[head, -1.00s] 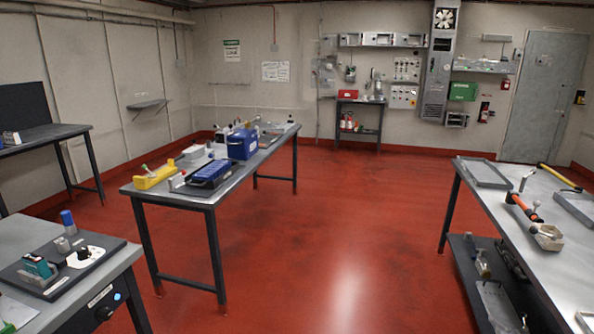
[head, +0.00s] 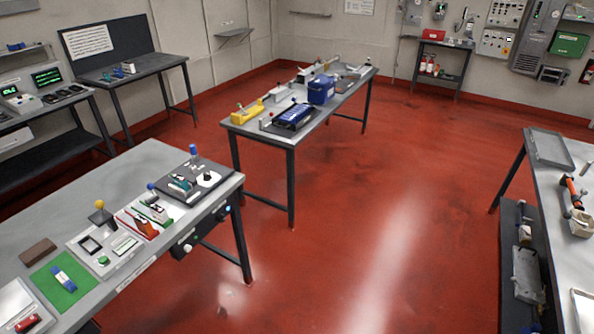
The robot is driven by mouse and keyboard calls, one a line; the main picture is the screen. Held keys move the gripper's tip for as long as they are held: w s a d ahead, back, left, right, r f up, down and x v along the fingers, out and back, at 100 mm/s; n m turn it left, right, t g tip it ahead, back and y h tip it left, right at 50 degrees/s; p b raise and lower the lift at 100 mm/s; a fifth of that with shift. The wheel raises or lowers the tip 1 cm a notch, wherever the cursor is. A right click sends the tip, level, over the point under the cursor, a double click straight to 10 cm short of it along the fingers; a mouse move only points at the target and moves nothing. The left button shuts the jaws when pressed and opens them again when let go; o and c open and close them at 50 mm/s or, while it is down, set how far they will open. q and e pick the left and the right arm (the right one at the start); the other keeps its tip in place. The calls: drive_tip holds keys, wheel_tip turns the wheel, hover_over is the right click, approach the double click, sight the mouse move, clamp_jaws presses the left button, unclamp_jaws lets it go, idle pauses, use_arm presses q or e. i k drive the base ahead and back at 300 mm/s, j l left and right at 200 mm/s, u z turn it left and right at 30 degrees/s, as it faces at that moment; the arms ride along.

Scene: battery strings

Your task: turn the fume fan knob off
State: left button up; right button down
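I cannot tell for certain which knob is the fume fan knob. A dark panel (head: 195,182) on the near left bench carries a round white dial with a black knob (head: 207,178). A white round knob (head: 187,248) and a small blue-lit button (head: 228,208) sit on the front edge of the same bench. A tall grey vented unit (head: 538,40) stands on the back wall at the upper right, its top cut off. Beside it are grey control boxes (head: 497,42) with small knobs, too small to read. Neither gripper is in view.
The near left bench (head: 150,160) holds several fixtures. A middle table (head: 262,130) carries a blue box (head: 321,89) and a battery tray (head: 293,116). A right bench (head: 545,185) stands at the picture's edge. The red floor (head: 390,200) between them is clear.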

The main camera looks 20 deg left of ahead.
sight(220, 218)
drive_tip(key=i+u, duration=0.1)
drive_tip(key=u, duration=1)
